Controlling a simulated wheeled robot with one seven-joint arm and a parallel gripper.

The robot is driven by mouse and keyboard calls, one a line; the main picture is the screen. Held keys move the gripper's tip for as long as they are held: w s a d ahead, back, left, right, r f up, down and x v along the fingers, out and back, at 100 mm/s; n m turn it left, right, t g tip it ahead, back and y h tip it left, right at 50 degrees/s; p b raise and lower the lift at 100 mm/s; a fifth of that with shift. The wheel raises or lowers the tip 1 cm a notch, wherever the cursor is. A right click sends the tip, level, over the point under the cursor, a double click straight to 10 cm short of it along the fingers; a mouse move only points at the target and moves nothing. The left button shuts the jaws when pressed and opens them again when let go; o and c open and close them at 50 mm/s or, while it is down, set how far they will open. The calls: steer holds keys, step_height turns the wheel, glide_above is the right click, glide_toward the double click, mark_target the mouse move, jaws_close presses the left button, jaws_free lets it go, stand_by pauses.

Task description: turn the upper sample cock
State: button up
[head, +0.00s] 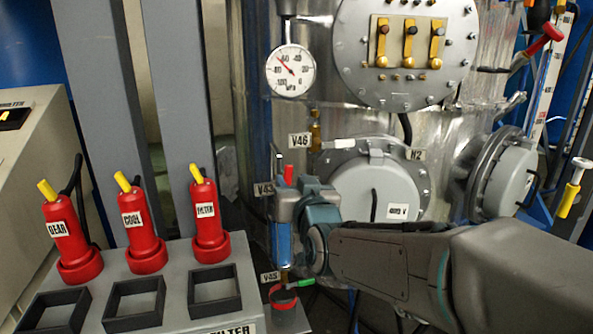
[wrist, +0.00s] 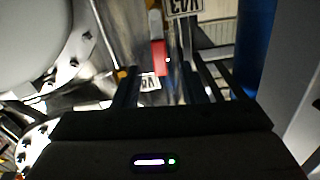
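The upper sample cock, by the V43 tag (head: 264,189), shows its red handle (head: 288,173) just above my gripper (head: 280,225). In the wrist view the red handle (wrist: 158,56) hangs below a pale stem, ahead of the gap between my fingers (wrist: 165,88). The V43 tag (wrist: 183,6) is at the top edge there. My gripper is open, with a finger on each side of the gap. I see no contact with the handle. My gripper hides the cock's lower part in the head view.
A lower cock with a green-tipped handle (head: 300,284) sits by the V45 tag (head: 270,277). Above are the V46 valve (head: 316,130) and a pressure gauge (head: 290,71). A round flange (head: 380,190) stands close right.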

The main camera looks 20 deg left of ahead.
mark_target(288, 174)
steer(key=shift+p+x, duration=0.45)
steer(key=shift+x, duration=1.95)
jaws_close()
